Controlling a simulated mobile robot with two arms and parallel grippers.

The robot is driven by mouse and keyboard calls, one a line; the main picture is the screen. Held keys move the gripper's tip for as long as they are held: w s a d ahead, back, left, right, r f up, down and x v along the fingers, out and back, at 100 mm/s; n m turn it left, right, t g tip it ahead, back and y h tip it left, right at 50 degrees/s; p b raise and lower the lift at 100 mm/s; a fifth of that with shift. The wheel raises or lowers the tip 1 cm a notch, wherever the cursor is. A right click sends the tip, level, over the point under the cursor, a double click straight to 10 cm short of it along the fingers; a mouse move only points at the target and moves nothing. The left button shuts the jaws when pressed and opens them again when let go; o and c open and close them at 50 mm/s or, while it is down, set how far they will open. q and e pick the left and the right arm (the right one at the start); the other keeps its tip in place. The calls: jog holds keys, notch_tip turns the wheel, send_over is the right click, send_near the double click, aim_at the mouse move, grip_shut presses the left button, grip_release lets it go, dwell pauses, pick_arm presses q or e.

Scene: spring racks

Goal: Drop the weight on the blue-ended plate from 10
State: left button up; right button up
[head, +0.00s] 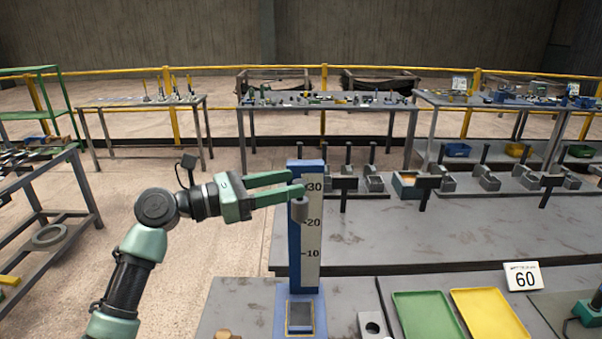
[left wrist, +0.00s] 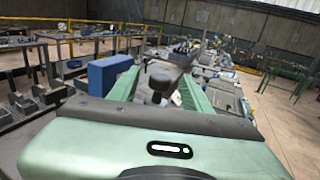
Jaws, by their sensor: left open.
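A grey cylindrical weight (head: 299,208) is just below the fingertips of my left gripper (head: 290,186), in front of the scale board, between the 20 and 30 marks. In the left wrist view the dark weight (left wrist: 160,86) shows between the two green fingers (left wrist: 158,92). The jaws are open. The white scale board (head: 313,236), marked 10, 20 and 30, has a blue post and top. At its foot is a dark square plate (head: 300,315) in a tan frame on a blue base (head: 284,300). No blue ends are clear on the plate. My right gripper is not in view.
A long grey table (head: 400,235) behind carries several dark fixtures. Its middle is clear.

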aim_at(300, 182)
pick_arm(q)
jog(key=p+x, duration=0.1)
jog(key=x, duration=0.4)
jog(key=shift+d, duration=0.35)
jog(key=shift+w+d+f, duration=0.1)
jog(key=shift+w+d, duration=0.1)
jog(key=shift+d, duration=0.1)
grip_shut()
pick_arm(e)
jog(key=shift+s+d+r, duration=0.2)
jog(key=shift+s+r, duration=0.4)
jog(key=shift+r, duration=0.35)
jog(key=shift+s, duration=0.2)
